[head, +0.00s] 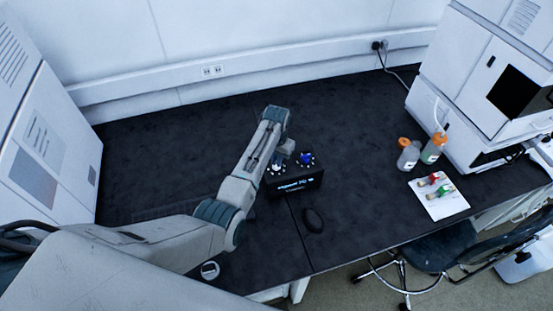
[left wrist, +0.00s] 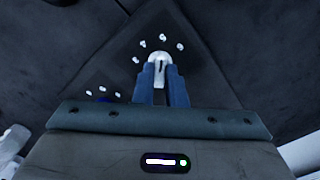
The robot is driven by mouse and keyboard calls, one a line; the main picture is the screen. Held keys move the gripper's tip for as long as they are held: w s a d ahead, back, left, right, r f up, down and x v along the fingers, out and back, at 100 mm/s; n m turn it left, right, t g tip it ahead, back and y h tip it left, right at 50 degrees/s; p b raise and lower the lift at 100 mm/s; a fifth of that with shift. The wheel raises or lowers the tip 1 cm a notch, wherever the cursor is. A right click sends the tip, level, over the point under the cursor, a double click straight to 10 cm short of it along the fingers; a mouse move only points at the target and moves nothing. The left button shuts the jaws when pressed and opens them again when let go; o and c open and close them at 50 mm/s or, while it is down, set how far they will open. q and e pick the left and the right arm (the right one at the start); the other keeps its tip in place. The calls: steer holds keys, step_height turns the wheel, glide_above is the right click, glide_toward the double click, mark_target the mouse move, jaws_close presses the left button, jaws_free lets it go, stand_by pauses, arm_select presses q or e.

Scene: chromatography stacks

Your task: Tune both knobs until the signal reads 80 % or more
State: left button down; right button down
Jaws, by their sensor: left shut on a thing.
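A black box (head: 299,182) with a lit blue display on its front stands on the dark bench. The display's number is too small to read surely. On its top are a white knob (left wrist: 160,57) and a blue knob (head: 306,158), each with white dots around it. The blue knob is mostly hidden behind the gripper body in the left wrist view (left wrist: 104,99). My left gripper (left wrist: 161,72) is shut on the white knob, its blue fingers on either side; it reaches down to the box in the head view (head: 279,158). My right gripper is out of view.
A black mouse (head: 313,220) lies in front of the box. The bench behind the box is clear.

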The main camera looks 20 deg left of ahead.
arm_select(q)
steer(key=c, duration=1.5)
jaws_free()
steer(key=shift+r, duration=0.1)
step_height(320, 180, up, 11)
steer(key=b, duration=0.3)
steer(key=shift+f, duration=0.2)
